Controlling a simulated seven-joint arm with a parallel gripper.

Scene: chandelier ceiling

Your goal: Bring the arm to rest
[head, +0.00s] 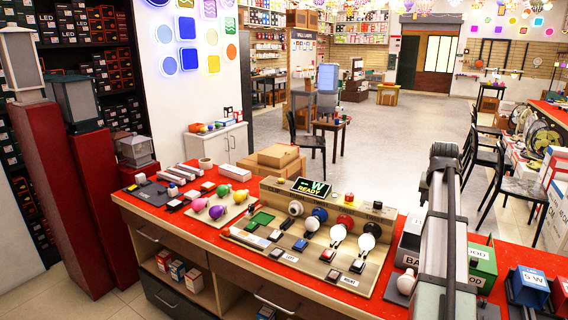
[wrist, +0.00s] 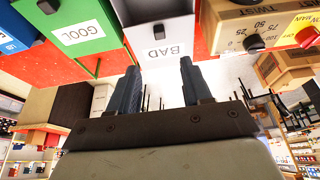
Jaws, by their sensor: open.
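In the wrist view my gripper (wrist: 160,70) shows two dark fingers spread apart with nothing between them. Beyond the fingers are a white bin labelled BAD (wrist: 165,48) and a green bin labelled GOOD (wrist: 75,35); this view appears upside down. In the head view my arm (head: 446,225) stands raised at the right of the red counter (head: 385,270), in front of part of the bins. The fingers cannot be made out clearly there.
A wooden test board (head: 300,245) with bulbs, switches and a sign reading READY stands on the counter left of my arm. A board with coloured bulbs (head: 215,208) lies further left. The green bin (head: 482,262) and a blue bin (head: 528,287) stand at the right.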

